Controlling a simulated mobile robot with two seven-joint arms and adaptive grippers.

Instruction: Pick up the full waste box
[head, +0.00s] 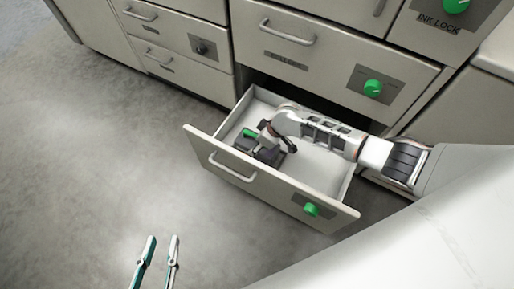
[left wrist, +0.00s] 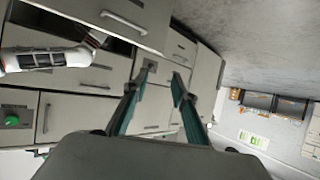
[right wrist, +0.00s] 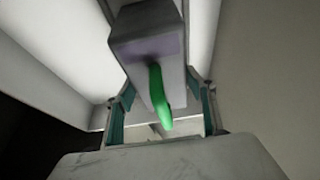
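The waste box (right wrist: 146,38) is a grey block with a purple-grey patch and a green tab, seen close up in the right wrist view. In the head view its green part (head: 249,133) shows at the left end of the open drawer (head: 322,184); the arm partly hides the rest. My right gripper (right wrist: 163,90) is in the drawer at the box, its fingers apart on either side of the lower part of the view. Contact with the box cannot be made out. My left gripper (head: 162,240) is open and empty above the floor; it also shows in the left wrist view (left wrist: 160,75).
The drawer has a front wall with a bar handle (head: 232,168) and a green knob (head: 312,209). Closed cabinet drawers (head: 310,50) with handles stand behind and above it. The grey floor (head: 100,150) to the left is clear.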

